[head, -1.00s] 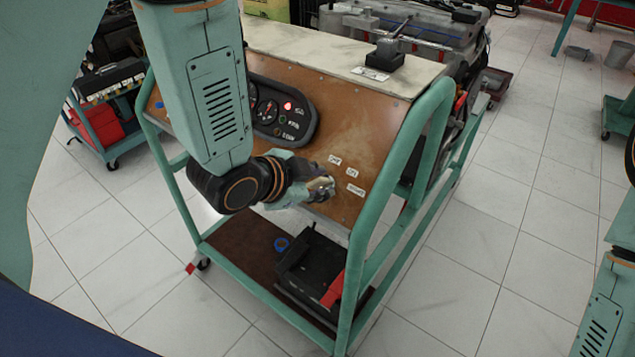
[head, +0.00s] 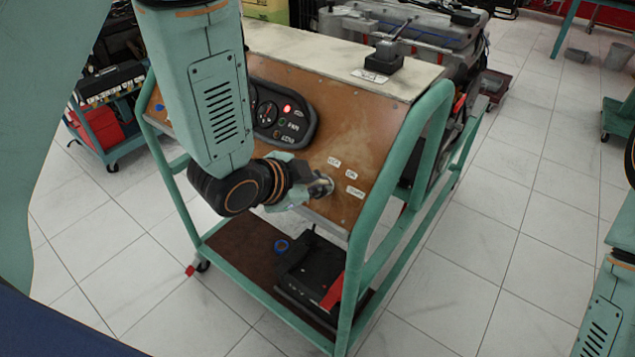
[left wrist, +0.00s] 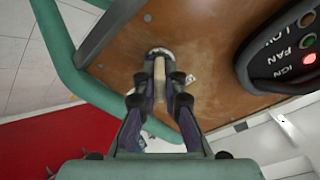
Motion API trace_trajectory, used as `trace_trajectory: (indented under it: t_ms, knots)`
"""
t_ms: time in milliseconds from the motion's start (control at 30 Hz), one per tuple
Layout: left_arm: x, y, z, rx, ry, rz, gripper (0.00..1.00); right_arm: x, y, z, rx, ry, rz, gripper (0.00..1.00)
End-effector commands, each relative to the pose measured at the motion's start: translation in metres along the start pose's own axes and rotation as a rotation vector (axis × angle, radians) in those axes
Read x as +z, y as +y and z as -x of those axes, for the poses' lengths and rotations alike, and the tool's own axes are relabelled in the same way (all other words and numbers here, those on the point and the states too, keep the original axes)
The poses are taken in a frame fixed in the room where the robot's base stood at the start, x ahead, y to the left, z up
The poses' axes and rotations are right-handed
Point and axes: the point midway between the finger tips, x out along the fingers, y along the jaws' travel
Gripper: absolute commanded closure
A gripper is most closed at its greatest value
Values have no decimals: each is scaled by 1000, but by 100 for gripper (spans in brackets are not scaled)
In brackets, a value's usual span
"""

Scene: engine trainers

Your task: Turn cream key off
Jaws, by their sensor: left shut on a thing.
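The cream key (left wrist: 159,72) stands in a round switch (left wrist: 158,52) on the brown sloping panel (head: 372,130) of an engine trainer. In the left wrist view my left gripper (left wrist: 160,82) has its two fingers on either side of the key and is shut on it. In the head view the left gripper (head: 322,186) is at the lower right part of the panel, beside small white labels (head: 352,174), and it hides the key there. My right gripper is not in view; only part of an arm shows at the right edge.
A black gauge cluster (head: 300,128) with a lit red lamp (head: 287,108) is left of the labels. The green tube frame (head: 398,160) borders the panel on the right. A black battery (head: 310,268) sits on the lower shelf.

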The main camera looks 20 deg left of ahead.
Motion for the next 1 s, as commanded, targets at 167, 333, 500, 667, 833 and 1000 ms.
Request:
trace_trajectory:
  t_ms: [167, 333, 500, 667, 833, 1000]
  knots:
    - [0, 0, 1, -1, -3, 27, 100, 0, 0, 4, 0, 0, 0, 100]
    - [0, 0, 2, -7, -4, 107, 100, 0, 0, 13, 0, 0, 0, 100]
    - [-1, -1, 2, -17, -5, 235, 100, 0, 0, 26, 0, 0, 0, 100]
    - [-1, -1, 3, -27, -5, 365, 100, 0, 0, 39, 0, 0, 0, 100]
    - [0, -1, 2, -37, -5, 494, 100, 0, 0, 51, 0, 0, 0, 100]
    - [0, -1, 2, -46, -5, 596, 100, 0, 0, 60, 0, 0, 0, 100]
